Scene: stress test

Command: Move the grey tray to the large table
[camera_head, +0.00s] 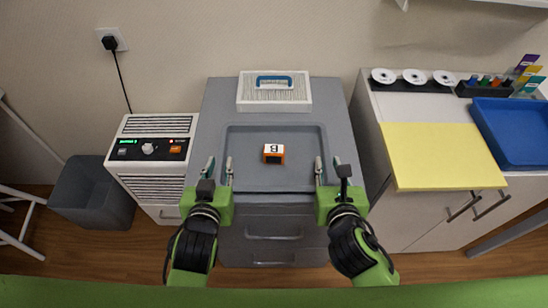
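The grey tray (240,175) lies on top of the grey drawer cabinet (212,110). An orange and white block (273,153) marked with a dark character sits inside it, near the middle. My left gripper (219,168) is at the tray's front left side, its two fingers apart, one on each side of the tray's edge. My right gripper (328,168) is at the front right side in the same way, fingers apart. I cannot tell whether either touches the tray. No large table can be clearly made out.
A white box with a blue handle (273,102) stands behind the tray. A white control unit (160,130) and dark bin (92,192) are left. At right, a white cabinet carries a yellow sheet (440,155), a blue tray (515,130) and several white discs (413,76).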

